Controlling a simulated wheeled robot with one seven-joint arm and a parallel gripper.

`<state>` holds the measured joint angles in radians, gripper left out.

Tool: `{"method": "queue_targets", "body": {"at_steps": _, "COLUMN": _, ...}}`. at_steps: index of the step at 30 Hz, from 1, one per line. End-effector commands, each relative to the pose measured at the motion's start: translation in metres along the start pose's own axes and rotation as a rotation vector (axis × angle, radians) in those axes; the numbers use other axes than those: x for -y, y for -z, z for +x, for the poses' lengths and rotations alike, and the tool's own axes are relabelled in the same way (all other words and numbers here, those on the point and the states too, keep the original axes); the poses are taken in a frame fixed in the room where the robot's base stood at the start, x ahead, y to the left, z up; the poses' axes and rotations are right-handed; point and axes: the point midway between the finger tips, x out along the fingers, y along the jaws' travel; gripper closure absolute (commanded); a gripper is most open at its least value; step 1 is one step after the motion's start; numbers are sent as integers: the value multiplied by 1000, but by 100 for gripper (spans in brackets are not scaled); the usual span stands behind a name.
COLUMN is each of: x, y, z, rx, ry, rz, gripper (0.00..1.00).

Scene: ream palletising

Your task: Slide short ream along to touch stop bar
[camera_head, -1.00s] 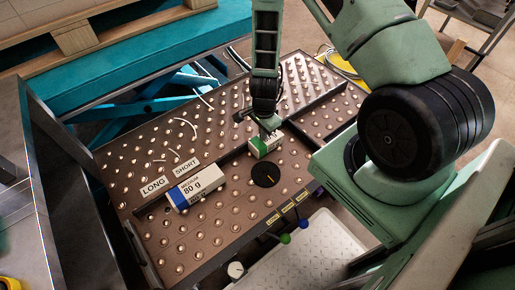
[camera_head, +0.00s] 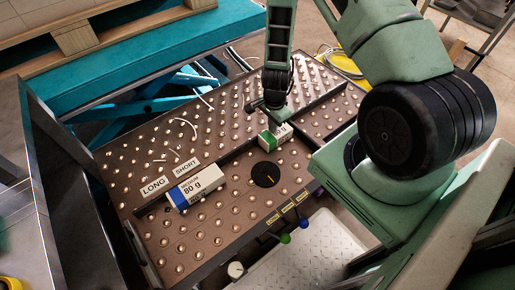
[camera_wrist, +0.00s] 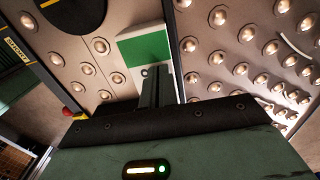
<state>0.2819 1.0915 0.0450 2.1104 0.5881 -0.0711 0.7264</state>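The short ream (camera_head: 273,139), white with a green end, lies on the ball-studded table along the dark guide fence (camera_head: 238,153). It also shows in the wrist view (camera_wrist: 143,48), beside the fence. My gripper (camera_head: 275,128) is down at the short ream, its narrow fingers (camera_wrist: 156,88) together in the wrist view. They overlap the ream's near edge there; I cannot tell the exact contact. A dark bar (camera_head: 302,138) crosses the table just right of the ream and looks like the stop bar. Any gap between them is too small to judge.
A black disc (camera_head: 265,174) is set in the table in front of the short ream. Coloured knobs (camera_head: 285,238) line the front edge.

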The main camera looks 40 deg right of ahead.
Motion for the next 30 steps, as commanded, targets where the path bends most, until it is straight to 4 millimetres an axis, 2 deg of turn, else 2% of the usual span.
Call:
{"method": "queue_targets", "body": {"at_steps": 14, "x": 5, "y": 22, "z": 2, "rx": -5, "ry": 6, "rz": 1, "gripper": 100}}
{"method": "queue_targets", "body": {"at_steps": 25, "x": 5, "y": 21, "z": 1, "rx": -4, "ry": 4, "rz": 0, "gripper": 100}}
{"method": "queue_targets", "body": {"at_steps": 30, "x": 4, "y": 21, "z": -10, "rx": -3, "ry": 3, "rz": 0, "gripper": 100}}
